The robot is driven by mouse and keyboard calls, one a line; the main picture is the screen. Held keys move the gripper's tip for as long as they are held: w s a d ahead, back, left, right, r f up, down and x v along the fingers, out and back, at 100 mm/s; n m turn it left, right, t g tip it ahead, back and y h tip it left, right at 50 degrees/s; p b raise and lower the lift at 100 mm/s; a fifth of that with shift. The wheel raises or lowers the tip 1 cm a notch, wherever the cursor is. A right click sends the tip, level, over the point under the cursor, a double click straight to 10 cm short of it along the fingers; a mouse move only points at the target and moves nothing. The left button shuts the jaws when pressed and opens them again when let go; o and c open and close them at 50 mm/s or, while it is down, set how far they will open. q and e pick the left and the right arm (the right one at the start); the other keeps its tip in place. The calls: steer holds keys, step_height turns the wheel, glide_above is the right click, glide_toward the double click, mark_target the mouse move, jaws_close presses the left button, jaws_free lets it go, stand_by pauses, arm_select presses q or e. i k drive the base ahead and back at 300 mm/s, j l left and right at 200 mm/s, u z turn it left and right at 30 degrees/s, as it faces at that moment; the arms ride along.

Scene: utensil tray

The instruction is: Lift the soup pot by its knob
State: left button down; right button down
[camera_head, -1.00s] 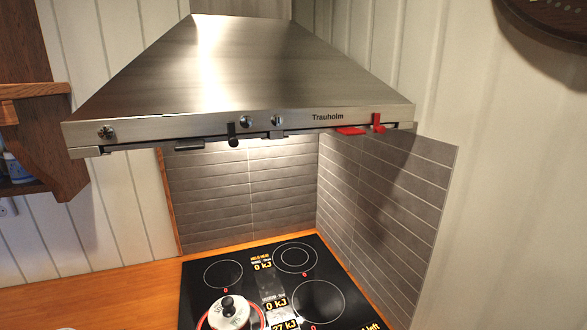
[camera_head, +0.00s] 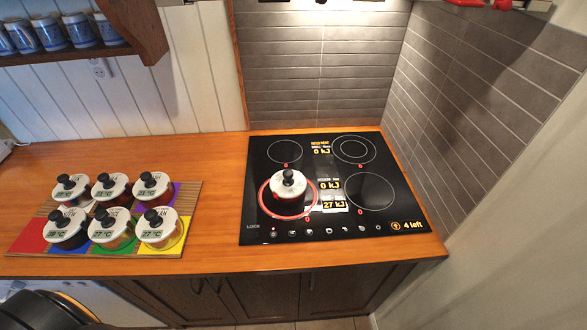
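Several small pots with white lids, black knobs and temperature displays stand in two rows on a coloured board (camera_head: 192,212) at the left of the counter. They include a back left pot (camera_head: 71,188), a back right pot (camera_head: 152,187) and a front right pot (camera_head: 157,231). Another white-lidded pot (camera_head: 289,186) with a black knob stands upright on the front left ring of the black cooktop (camera_head: 400,210). The lid lettering is too small to tell which is the soup pot. Neither of my grippers is in view.
The wooden counter (camera_head: 215,160) is clear between the board and the cooktop. Tiled walls stand behind and right of the cooktop. A shelf with blue mugs (camera_head: 48,34) hangs at the upper left, and the hood's edge shows at the top.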

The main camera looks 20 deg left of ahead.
mark_target(288, 189)
steer(key=j+z, duration=0.15)
steer(key=z, duration=0.6)
steer(key=k+j+z, duration=0.55)
steer(key=k+j, duration=0.15)
steer(key=k, duration=0.15)
steer(key=k+j+z, duration=0.3)
steer(key=k, duration=0.2)
steer(key=i+j, duration=0.3)
steer(key=i, duration=0.15)
